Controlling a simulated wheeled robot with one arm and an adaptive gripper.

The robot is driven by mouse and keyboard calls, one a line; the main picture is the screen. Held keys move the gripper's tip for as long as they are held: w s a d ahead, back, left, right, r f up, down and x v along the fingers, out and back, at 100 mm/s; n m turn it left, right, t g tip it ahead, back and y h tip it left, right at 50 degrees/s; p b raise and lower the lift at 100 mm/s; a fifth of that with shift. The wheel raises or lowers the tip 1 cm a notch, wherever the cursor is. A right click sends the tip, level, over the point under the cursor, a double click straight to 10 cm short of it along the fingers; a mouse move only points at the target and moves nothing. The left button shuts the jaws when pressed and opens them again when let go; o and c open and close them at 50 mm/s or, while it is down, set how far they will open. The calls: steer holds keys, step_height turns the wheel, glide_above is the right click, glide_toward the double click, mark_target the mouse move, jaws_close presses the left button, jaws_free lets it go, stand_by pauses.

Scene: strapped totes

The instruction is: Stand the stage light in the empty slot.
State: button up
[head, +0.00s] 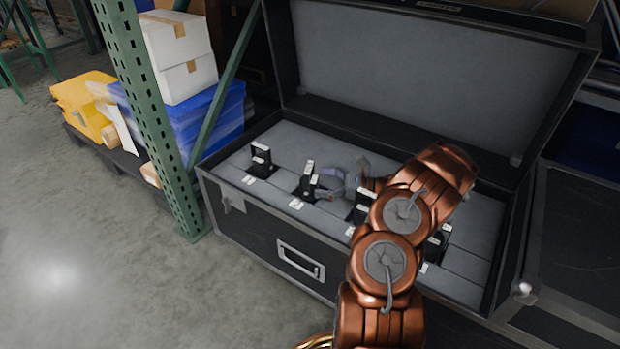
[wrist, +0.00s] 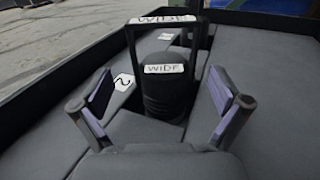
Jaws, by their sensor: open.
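A black stage light (wrist: 163,95) with a white "WIDE" label and a square black yoke stands upright in the grey foam, centred in the wrist view. In the head view it appears to be the second light from the left (head: 307,182). My gripper (head: 328,185) is just to its right there. In the wrist view my gripper (wrist: 160,108) is open, with its purple-padded fingers on either side of the light and visible gaps between. A label "2" (wrist: 122,83) lies beside this light. My arm hides part of the case, and I cannot make out an empty slot.
The open black case (head: 262,238) has its lid (head: 430,75) raised behind. Other lights stand at the left (head: 261,160), the middle (head: 363,207) and the right (head: 438,241), partly behind my arm. A green rack post (head: 150,115) stands close to the case's left.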

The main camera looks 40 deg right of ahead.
steer(key=shift+p+v, duration=0.45)
steer(key=shift+v, duration=1.45)
steer(key=shift+d+r, duration=0.1)
steer(key=shift+r, duration=0.05)
steer(key=shift+w, duration=0.1)
